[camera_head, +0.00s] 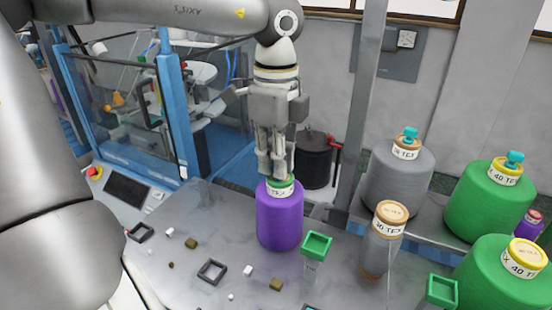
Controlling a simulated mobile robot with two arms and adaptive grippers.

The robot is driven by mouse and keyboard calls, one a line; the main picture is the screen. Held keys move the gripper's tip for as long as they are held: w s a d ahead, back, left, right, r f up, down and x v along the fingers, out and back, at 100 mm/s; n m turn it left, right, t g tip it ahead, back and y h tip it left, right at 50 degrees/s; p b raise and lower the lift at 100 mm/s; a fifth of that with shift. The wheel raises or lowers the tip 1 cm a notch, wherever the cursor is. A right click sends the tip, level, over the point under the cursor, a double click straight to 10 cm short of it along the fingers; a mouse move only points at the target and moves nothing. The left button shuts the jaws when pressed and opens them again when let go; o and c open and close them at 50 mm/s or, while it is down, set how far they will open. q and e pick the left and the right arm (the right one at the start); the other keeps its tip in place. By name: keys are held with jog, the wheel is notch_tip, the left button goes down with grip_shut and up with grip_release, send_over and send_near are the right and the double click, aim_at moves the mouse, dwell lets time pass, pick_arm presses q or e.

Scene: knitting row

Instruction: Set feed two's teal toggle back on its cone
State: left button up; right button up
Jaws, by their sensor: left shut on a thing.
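My left gripper (274,172) points straight down over the purple cone (280,215), its fingertips right at the cone's green-ringed top (281,187). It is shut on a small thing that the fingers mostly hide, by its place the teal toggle. I cannot tell whether that thing touches the cone. Other teal toggles stand on the grey cone (395,175) at the back and on the green cone (478,205) at the right. A smaller grey cone (380,248) with a brown top has no toggle on it. My right gripper is not in view.
A green square-topped post (317,246) stands just right of the purple cone, and another (441,291) farther right. A big green cone (500,280) fills the lower right. Dark square frames (211,271) and small bits lie on the grey table (185,220). A black bin (315,163) stands behind.

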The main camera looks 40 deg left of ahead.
pick_arm(q)
jog(key=shift+s+f, duration=0.1)
jog(key=shift+f, duration=0.15)
dwell(0.7)
jog(key=o, duration=0.7)
jog(key=shift+r, duration=0.1)
notch_tip(320, 180, up, 12)
jog(key=shift+f, duration=0.1)
dwell(0.5)
